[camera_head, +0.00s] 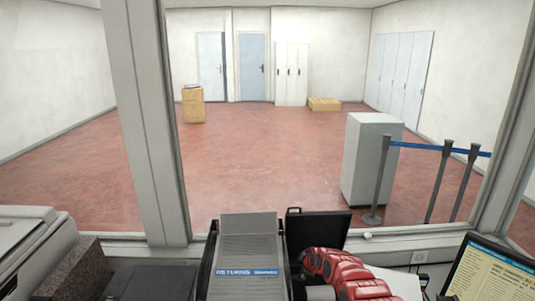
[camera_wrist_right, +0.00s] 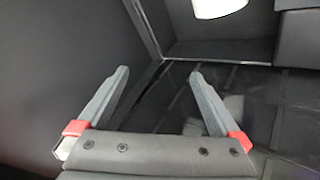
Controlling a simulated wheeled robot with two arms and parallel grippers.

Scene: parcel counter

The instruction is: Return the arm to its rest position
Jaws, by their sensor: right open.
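My right arm, red and segmented, reaches in at the bottom of the head view, right of the middle. In the right wrist view my right gripper (camera_wrist_right: 158,75) has its two grey fingers spread wide apart, with nothing between them. Dark panels and a dark floor-like surface lie beyond the fingertips. I cannot make out the right fingertips in the head view. My left gripper is in neither view.
A grey ramp with a blue returns label (camera_head: 252,271) stands beside an open black case (camera_head: 320,226). A monitor (camera_head: 492,272) is at the right, a printer (camera_head: 35,240) at the left. A window frame (camera_head: 150,130) crosses behind the counter. A pale round object (camera_wrist_right: 218,8) shows above the fingers.

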